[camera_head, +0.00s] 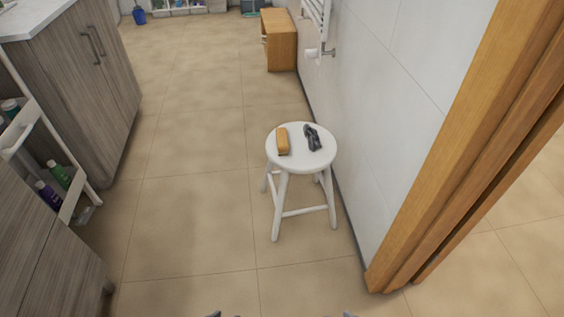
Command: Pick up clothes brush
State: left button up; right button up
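A white round stool (301,163) stands on the tiled floor beside the right wall. An orange-brown block that looks like the clothes brush (283,141) lies on the left part of its seat. A dark grey object (312,138) of unclear kind lies to its right, apart from it. Only small dark tips of what look like my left gripper (214,314) and my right gripper (350,314) show at the bottom edge. Both are far short of the stool and touch nothing visible. Their fingers are cut off by the frame.
A wooden door frame (470,150) stands at the right, close to the stool's side. A grey wood cabinet (85,80) and a white rack with bottles (58,175) line the left. A wooden box (279,40) stands farther back. The floor before the stool is clear.

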aim_at(283, 143)
jog(key=k, duration=0.3)
jog(key=z, duration=2.05)
jog(key=j, duration=1.3)
jog(key=i+j, duration=0.15)
jog(key=j, duration=2.5)
jog(key=i, duration=0.05)
